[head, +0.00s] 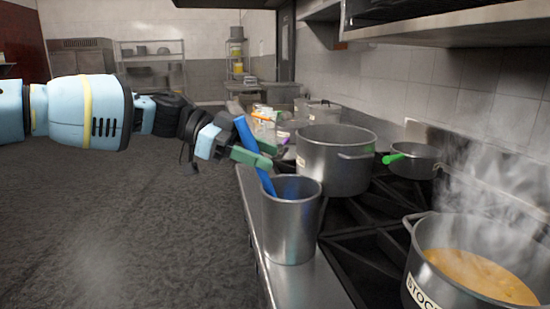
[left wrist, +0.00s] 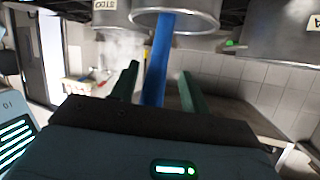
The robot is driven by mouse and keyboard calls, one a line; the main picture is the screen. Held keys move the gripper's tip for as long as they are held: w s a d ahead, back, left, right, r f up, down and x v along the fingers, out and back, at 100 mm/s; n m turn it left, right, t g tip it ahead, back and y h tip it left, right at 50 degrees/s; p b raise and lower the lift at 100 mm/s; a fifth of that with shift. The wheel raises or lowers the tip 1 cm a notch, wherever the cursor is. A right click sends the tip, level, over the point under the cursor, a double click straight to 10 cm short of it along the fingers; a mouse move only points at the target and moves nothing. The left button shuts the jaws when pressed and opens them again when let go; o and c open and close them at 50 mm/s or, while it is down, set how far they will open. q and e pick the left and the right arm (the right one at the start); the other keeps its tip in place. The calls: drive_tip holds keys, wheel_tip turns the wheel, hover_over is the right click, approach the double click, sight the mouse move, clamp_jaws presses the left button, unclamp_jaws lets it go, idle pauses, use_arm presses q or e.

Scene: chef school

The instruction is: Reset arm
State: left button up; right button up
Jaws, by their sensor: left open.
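My left gripper (head: 262,153) comes in from the left beside the top of a metal container (head: 290,225). Its green fingers are apart. A blue handle (head: 246,138) stands tilted in the container, leaning left out of its mouth. In the left wrist view, the blue handle (left wrist: 157,62) shows between the open fingers (left wrist: 160,85), with clear space on both sides. The container's rim (left wrist: 175,18) is beyond the fingertips. The lower end of the blue item is hidden inside the container. My right gripper is in neither view.
The container stands on the steel counter edge (head: 300,278) beside the stove. A large pot (head: 335,168), a pan with a green handle (head: 412,163) and a steaming soup pot (head: 440,285) are to the right. Open floor (head: 130,220) lies to the left.

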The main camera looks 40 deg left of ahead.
use_arm(q)
drive_tip(key=v, duration=0.4)
drive_tip(key=shift+s+a, duration=0.1)
idle(0.4)
